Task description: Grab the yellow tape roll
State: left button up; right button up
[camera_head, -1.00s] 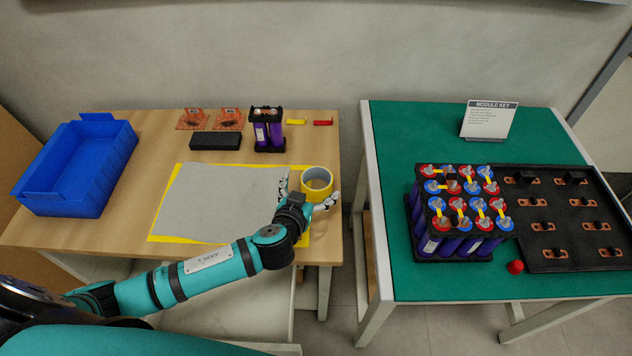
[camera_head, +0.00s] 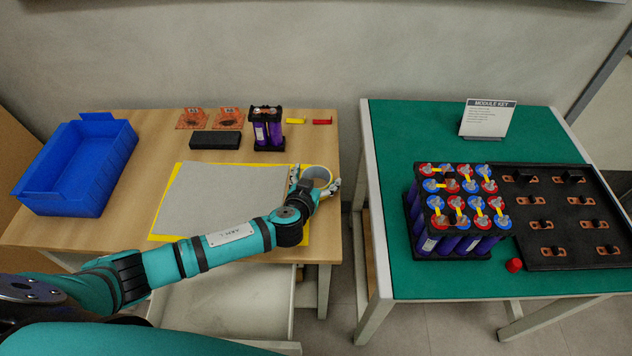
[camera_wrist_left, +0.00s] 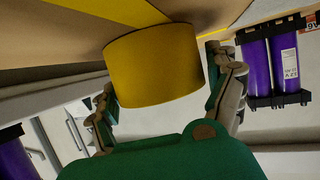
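The yellow tape roll (camera_head: 317,174) stands on the wooden table near its right edge, beside the right edge of the yellow-bordered grey mat. In the left wrist view the yellow tape roll (camera_wrist_left: 152,66) is large, with its curved outer wall facing me. My left gripper (camera_head: 315,186) reaches it from the front, with one finger on each side of the roll. In the left wrist view the left gripper (camera_wrist_left: 162,90) looks open, its fingers beside the wall with a small gap at the right finger. The gripper hides the roll's front in the head view. My right gripper is not in view.
A blue bin (camera_head: 75,165) stands at the table's left. Behind the grey mat (camera_head: 215,200) are a black block (camera_head: 215,140), a purple cell holder (camera_head: 267,130) and small yellow and red pieces. A green table (camera_head: 400,220) with a battery module stands right, across a gap.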

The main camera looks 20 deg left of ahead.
pick_arm(q)
jog(key=c, duration=0.8)
jog(key=shift+c, duration=0.2)
